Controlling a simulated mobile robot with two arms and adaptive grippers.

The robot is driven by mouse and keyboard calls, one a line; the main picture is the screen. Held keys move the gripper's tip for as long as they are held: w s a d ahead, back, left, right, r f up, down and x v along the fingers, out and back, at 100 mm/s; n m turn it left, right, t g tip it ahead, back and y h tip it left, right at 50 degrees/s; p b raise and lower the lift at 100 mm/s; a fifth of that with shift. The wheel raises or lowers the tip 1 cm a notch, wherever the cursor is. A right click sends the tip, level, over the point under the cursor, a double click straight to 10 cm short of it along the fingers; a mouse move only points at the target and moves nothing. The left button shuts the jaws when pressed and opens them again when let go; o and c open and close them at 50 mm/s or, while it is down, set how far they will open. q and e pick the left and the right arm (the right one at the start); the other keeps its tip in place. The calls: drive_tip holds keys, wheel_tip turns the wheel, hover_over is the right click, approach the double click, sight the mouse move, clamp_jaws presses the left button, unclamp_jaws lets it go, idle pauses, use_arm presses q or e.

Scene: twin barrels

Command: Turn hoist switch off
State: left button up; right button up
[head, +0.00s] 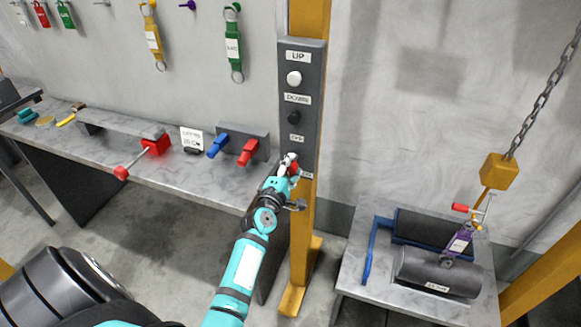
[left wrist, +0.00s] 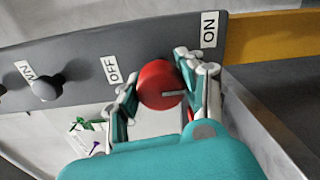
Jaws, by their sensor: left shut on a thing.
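The hoist switch is a red round knob (left wrist: 160,85) at the lower end of the dark control panel (head: 300,125). It sits between the OFF label (left wrist: 110,70) and the ON label (left wrist: 209,30). In the left wrist view the pale mark on its face points right, to the ON side. My left gripper (head: 289,164) is at the knob, and its fingers lie on both sides of it, shut on it. In the head view the gripper hides most of the knob. My right gripper is not in view.
Up (head: 294,78) and down (head: 293,117) buttons sit above the switch. A yellow post (head: 303,230) carries the panel. A workbench (head: 225,180) with red and blue handles stands left. At right, a dark barrel (head: 438,272) lies on a table below a chain (head: 540,90).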

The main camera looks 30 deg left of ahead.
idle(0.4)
use_arm(q)
drive_tip(key=o, duration=1.2)
drive_tip(key=v, duration=1.2)
drive_tip(key=shift+f, duration=0.1)
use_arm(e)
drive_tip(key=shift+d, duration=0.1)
